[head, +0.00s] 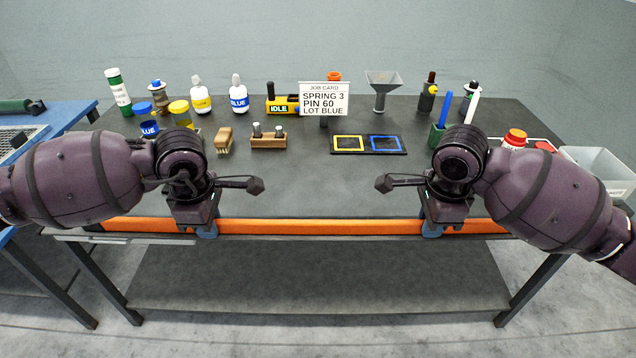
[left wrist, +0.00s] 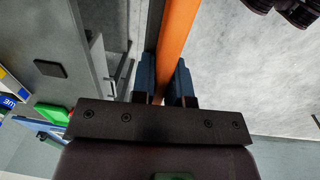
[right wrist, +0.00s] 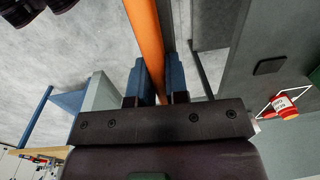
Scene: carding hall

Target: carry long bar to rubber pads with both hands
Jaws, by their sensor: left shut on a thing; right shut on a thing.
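The long bar (head: 320,227) is orange and lies level across the front edge of the table (head: 300,190). My left gripper (head: 207,231) is shut on it toward its left end, and my right gripper (head: 432,230) is shut on it toward its right end. The bar (left wrist: 178,35) runs between the blue fingers in the left wrist view, and the bar (right wrist: 146,35) does likewise in the right wrist view. A dark rectangular pad (left wrist: 50,69) shows on the grey top in the left wrist view, another pad (right wrist: 271,66) in the right. The head view does not show them clearly.
A board with yellow and blue squares (head: 367,144), a brush (head: 224,140), a wooden block (head: 268,141) and a job card (head: 324,99) stand farther back, with several bottles. A grey bin (head: 598,170) is at right. The table's front middle is clear.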

